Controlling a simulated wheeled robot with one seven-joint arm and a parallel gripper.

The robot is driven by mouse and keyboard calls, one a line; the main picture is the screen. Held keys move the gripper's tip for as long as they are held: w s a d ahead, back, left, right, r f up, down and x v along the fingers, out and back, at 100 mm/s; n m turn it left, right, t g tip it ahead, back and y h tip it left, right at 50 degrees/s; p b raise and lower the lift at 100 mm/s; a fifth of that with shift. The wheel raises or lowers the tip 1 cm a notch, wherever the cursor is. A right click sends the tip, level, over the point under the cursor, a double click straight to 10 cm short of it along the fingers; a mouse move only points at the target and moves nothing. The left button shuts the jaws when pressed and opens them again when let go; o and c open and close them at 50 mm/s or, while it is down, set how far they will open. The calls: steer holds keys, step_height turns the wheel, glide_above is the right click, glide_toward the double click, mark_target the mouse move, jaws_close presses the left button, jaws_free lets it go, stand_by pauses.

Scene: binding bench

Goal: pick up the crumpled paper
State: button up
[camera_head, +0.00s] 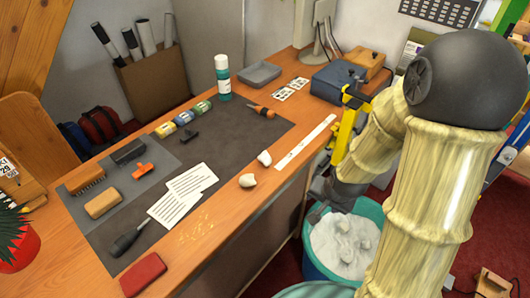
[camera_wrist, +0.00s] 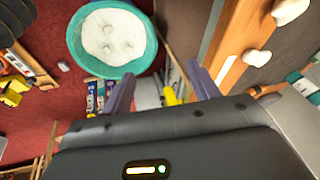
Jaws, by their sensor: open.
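Two white crumpled lumps of paper lie near the front edge of the wooden bench. In the head view, one crumpled paper (camera_head: 248,180) is nearer and the other (camera_head: 264,158) is farther right. In the wrist view they show at the upper right, one (camera_wrist: 290,10) in the corner and one (camera_wrist: 257,55) lower. My gripper (camera_wrist: 160,88) is open, with its two purple-grey fingers apart and no paper between them. In the head view, my gripper (camera_head: 318,205) is by the bench's front side, beside the bin and apart from both lumps.
A teal bin (camera_wrist: 140,62) with white filling stands on the red floor by the bench. A white ruler strip (camera_head: 305,142), printed sheets (camera_head: 183,193), a screwdriver (camera_head: 128,239) and a red block (camera_head: 143,274) lie on the bench.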

steer(key=w+a+m+t+y+p, duration=0.2)
steer(key=m+p, duration=0.4)
steer(key=m, duration=0.4)
steer(key=w+a+r+m+t+y+p, duration=0.1)
steer(key=w+a+m+t+p, duration=0.3)
steer(key=m, duration=0.7)
steer(key=a+t+y+p, duration=0.1)
steer(key=a+p, duration=0.1)
steer(key=a, duration=0.1)
steer(key=shift+w+r+y, duration=0.2)
steer(key=shift+w+y, duration=0.1)
steer(key=shift+w+f+b, duration=0.1)
steer(key=shift+b, duration=0.2)
steer(key=b, duration=0.2)
steer(key=w+b, duration=0.1)
steer(key=b, duration=0.2)
steer(key=shift+w+a+f, duration=0.1)
steer(key=shift+w+f, duration=0.05)
steer(key=shift+f, duration=0.2)
steer(key=b, duration=0.3)
steer(key=shift+w+a+f, duration=0.1)
steer(key=shift+w+a, duration=0.05)
steer(key=shift+w, duration=0.05)
steer(key=b, duration=0.4)
steer(key=shift+w+a+f, duration=0.1)
steer(key=shift+a+f, duration=0.15)
steer(key=shift+f, duration=0.05)
